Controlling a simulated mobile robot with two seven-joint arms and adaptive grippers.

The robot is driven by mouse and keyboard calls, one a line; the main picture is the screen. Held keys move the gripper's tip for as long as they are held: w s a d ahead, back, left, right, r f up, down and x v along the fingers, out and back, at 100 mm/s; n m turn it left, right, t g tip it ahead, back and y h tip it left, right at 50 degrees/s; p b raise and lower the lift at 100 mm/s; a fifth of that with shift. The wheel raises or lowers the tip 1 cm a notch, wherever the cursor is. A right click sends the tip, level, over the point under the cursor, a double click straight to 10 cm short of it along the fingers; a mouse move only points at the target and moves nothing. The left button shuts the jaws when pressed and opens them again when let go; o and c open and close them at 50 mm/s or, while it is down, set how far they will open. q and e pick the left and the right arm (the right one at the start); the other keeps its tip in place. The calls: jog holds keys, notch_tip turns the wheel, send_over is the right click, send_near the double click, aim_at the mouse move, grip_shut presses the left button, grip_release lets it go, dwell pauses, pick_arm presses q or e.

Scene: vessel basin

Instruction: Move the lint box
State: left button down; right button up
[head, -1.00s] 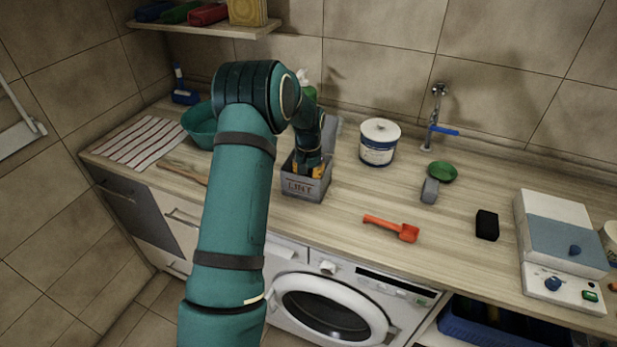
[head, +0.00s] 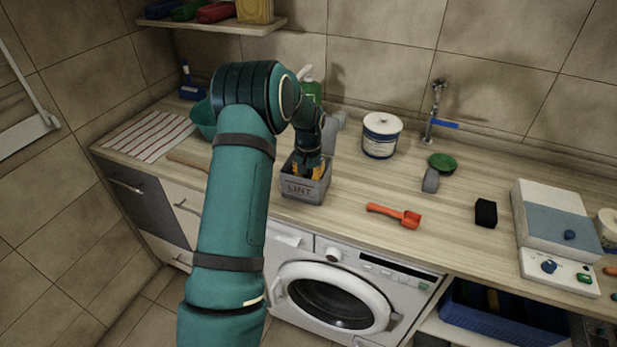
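The lint box (head: 304,190) is a small grey open-topped box with LINT on its front. It is at the middle of the wooden counter, close to the front edge. My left gripper (head: 308,171) points down into the box, with its yellow-orange fingers partly hidden by the front wall. It appears shut on the box, since the two keep together while the counter shifts. I cannot tell whether the box's bottom touches the counter. My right gripper is not in view.
An orange scoop (head: 395,215), a white tub (head: 382,136) and a grey-handled green brush (head: 431,179) are to the right. A green bottle (head: 312,91) stands behind.

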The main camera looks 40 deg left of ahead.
pick_arm(q)
notch_tip(320, 180, up, 10)
jog(key=p, duration=0.5)
jog(key=shift+f, duration=0.2)
